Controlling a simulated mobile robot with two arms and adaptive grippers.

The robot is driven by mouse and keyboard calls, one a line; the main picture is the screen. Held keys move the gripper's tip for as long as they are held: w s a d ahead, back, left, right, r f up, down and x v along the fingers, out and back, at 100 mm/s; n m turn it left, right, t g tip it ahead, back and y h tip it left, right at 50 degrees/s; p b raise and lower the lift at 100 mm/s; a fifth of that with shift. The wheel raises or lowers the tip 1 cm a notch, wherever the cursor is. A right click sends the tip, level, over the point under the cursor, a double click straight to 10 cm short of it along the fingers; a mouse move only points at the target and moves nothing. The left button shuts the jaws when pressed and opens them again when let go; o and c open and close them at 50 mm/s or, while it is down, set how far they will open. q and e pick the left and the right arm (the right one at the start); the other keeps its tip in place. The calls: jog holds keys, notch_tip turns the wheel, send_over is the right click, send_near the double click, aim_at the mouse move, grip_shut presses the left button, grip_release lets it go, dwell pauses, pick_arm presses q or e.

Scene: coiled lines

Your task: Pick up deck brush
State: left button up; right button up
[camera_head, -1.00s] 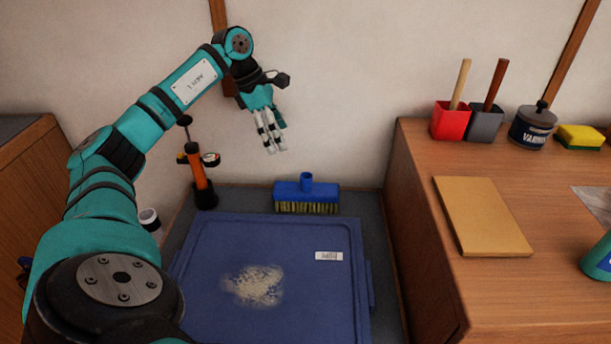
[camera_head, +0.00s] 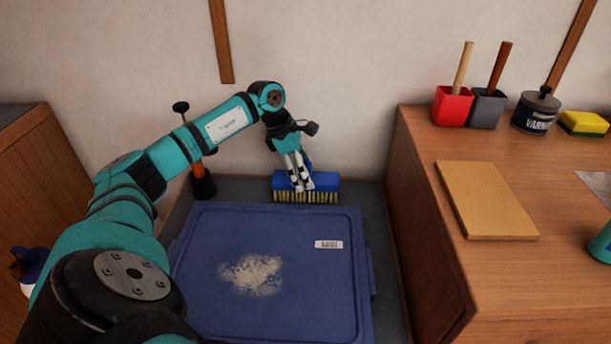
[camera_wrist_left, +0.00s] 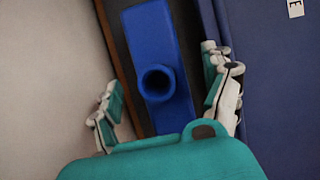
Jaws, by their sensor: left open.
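The deck brush is a blue block (camera_head: 325,182) with yellowish bristles and a round socket on top. It stands bristles down at the back of the floor, against the wall, behind the blue lid. My left gripper (camera_head: 302,186) reaches down over it, and the fingers overlap the brush in the head view. In the left wrist view the brush (camera_wrist_left: 150,40) with its open socket lies between the two spread fingers of my left gripper (camera_wrist_left: 168,100). The gripper is open, and no finger clearly touches the brush. My right gripper is not in view.
A blue lid (camera_head: 310,290) with a pale granular pile (camera_head: 252,275) and a label lies in front of the brush. An orange pump (camera_head: 201,180) stands to the left. A wooden cabinet (camera_head: 430,240) bounds the right side, the wall the back.

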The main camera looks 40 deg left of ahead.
pick_arm(q)
jog(key=shift+w+d+f, duration=0.15)
jog(key=shift+f, duration=0.3)
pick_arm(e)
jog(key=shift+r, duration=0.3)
pick_arm(q)
jog(key=c, duration=1.5)
jog(key=shift+r, duration=0.3)
notch_tip(320, 180, up, 10)
jog(key=p, duration=0.2)
jog(key=shift+f, duration=0.2)
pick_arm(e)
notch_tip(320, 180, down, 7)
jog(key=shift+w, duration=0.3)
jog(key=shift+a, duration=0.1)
